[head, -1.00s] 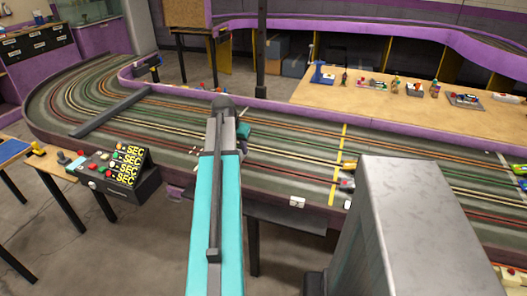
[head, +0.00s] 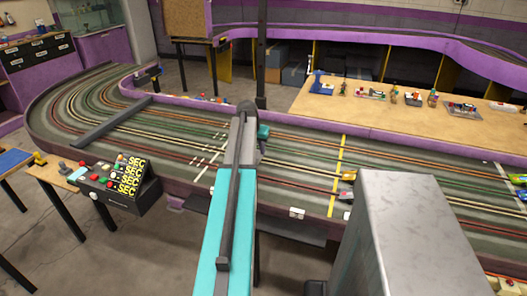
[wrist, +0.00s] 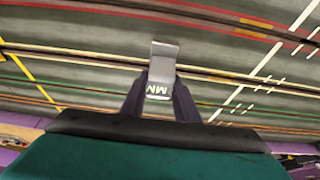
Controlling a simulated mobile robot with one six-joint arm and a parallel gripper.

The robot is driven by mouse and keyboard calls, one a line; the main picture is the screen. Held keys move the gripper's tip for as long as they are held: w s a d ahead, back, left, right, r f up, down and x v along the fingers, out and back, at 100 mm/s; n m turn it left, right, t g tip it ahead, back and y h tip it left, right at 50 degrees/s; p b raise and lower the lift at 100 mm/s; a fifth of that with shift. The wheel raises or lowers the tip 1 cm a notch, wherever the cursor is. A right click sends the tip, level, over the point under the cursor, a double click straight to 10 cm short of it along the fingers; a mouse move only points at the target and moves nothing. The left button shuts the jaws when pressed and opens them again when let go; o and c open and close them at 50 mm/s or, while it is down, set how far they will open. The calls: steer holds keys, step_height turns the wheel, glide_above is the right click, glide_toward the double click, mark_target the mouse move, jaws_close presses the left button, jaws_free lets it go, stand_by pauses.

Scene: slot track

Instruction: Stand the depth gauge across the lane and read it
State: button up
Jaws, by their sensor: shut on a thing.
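My gripper (wrist: 161,84) is shut on the depth gauge (wrist: 164,52), a small grey metal piece with a flat plate at its far end. A white label with green letters (wrist: 158,91) shows between the dark fingers. The gauge is over the slot track (wrist: 75,25), near a pale-edged slot; I cannot tell whether it touches the surface. In the head view the track (head: 300,151) runs across the room with several coloured lanes. My arm hides the fingers and gauge there.
A yellow line (head: 336,180) crosses the track right of my arm, with a small car (head: 346,194) near it. White dashes (head: 208,160) lie left of my arm. A dark bar (head: 112,122) spans the lanes farther left. A black control box (head: 120,186) stands at the near edge.

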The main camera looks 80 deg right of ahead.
steer(key=shift+s+d+f+p, duration=0.1)
steer(key=shift+s+d, duration=0.3)
steer(key=shift+d, duration=0.3)
steer(key=shift+s+d+f+p, duration=0.15)
steer(key=shift+s+d, duration=0.25)
steer(key=shift+d, duration=0.25)
steer(key=shift+s+d+p, duration=0.1)
steer(key=shift+s+d, duration=0.3)
steer(key=shift+d, duration=0.3)
steer(key=shift+f+p, duration=0.5)
steer(key=shift+f, duration=1.25)
steer(key=shift+f, duration=0.1)
steer(key=o, duration=1.1)
steer(key=shift+o, duration=0.2)
steer(key=shift+a+r, duration=0.1)
steer(key=shift+r, duration=0.1)
steer(key=shift+b+v, duration=0.85)
steer(key=shift+v, duration=5.05)
